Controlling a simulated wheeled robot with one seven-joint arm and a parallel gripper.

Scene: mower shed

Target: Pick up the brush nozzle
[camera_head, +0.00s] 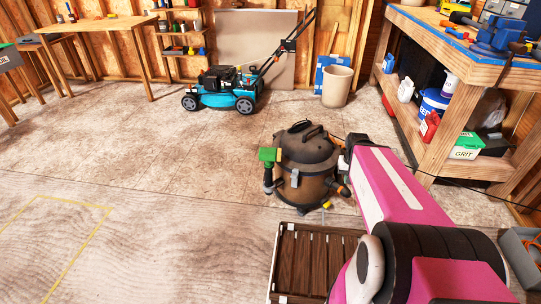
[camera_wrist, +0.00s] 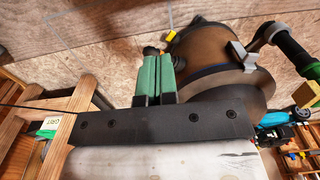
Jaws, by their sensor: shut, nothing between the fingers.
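A likely brush nozzle, with a green block-shaped head (camera_head: 270,155) and a dark tube, sits upright at the left side of the brown-and-black shop vacuum (camera_head: 312,152). In the wrist view, which is upside down, its dark tube (camera_wrist: 290,48) is at the upper right, beside a grey clip on the vacuum. My gripper (camera_wrist: 157,54) has green fingers. They are shut and empty, close to the vacuum's other side and apart from the nozzle. In the head view my arm reaches to the vacuum's right side, and I cannot make out the fingers there.
A slatted wooden crate (camera_head: 312,258) stands in front of the vacuum. A workbench (camera_head: 452,70) with loaded shelves is at the right. A blue mower (camera_head: 222,90) and a beige bin (camera_head: 336,86) are behind. The floor to the left is clear.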

